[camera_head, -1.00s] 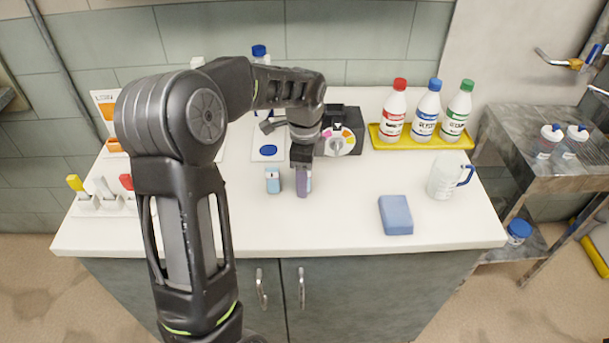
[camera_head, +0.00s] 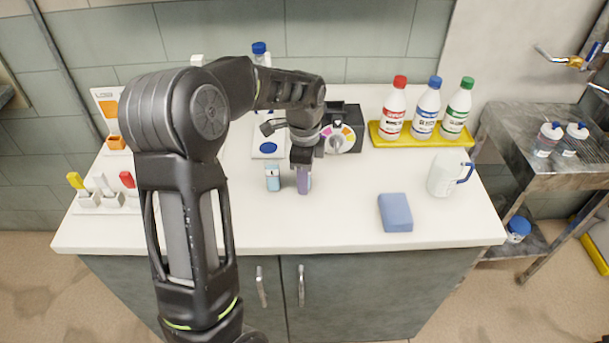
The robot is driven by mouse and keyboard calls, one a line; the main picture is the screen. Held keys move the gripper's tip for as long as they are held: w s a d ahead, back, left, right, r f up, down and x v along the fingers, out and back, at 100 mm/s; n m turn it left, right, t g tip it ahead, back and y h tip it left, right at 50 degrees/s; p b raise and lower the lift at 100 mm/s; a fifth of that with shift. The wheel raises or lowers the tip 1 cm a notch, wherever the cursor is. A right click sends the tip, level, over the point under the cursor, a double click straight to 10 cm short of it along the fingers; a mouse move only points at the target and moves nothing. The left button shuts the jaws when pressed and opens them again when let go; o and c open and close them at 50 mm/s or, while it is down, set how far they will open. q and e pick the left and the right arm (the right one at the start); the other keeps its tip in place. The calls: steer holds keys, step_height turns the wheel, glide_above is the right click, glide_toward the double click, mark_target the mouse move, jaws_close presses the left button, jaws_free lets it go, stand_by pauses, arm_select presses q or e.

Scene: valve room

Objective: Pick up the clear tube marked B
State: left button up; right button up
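Two small clear tubes stand on the white counter: one with light blue contents (camera_head: 272,178) and one with purple contents (camera_head: 303,182). Any letters on them are too small to read, so I cannot tell which is B. My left gripper (camera_head: 303,164) points down at the top of the purple tube and hides its upper end. Whether the fingers are closed on it or just around it does not show. The light blue tube stands apart, just left of the gripper. My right gripper is not in view.
A dark device with a coloured dial (camera_head: 338,138) stands right behind the gripper. A blue sponge-like block (camera_head: 395,212) and a clear jug (camera_head: 443,177) are to the right. Three capped bottles stand in a yellow tray (camera_head: 382,140). The counter's front middle is clear.

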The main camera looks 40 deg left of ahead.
arm_select(q)
jaws_close()
steer(key=shift+r, duration=0.15)
step_height(320, 180, up, 10)
steer(key=b, duration=0.1)
stand_by(0.6)
